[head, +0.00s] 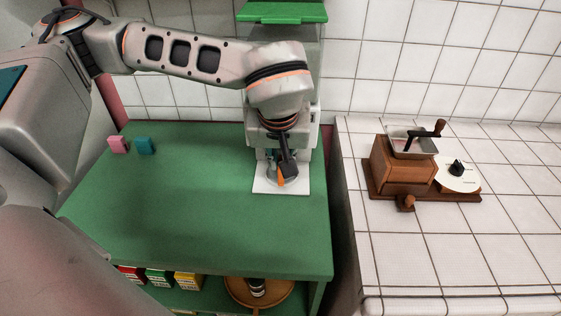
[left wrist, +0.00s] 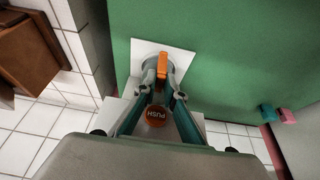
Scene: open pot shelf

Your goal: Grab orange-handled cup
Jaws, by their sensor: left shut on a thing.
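The orange-handled cup stands on a white square mat (head: 300,188) on the green tabletop. In the head view its orange handle (head: 281,180) shows just below my left gripper (head: 285,170). In the left wrist view the orange handle (left wrist: 162,64) lies between the fingertips of my left gripper (left wrist: 162,78), which is shut on it. The grey cup body is mostly hidden behind the fingers. My right gripper is not in view.
A round orange PUSH button (left wrist: 155,115) shows between the fingers. A pink block (head: 117,145) and a teal block (head: 146,146) sit at the left. A wooden grinder (head: 400,172) stands on the tiled counter (head: 470,245). The front green tabletop (head: 200,225) is clear.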

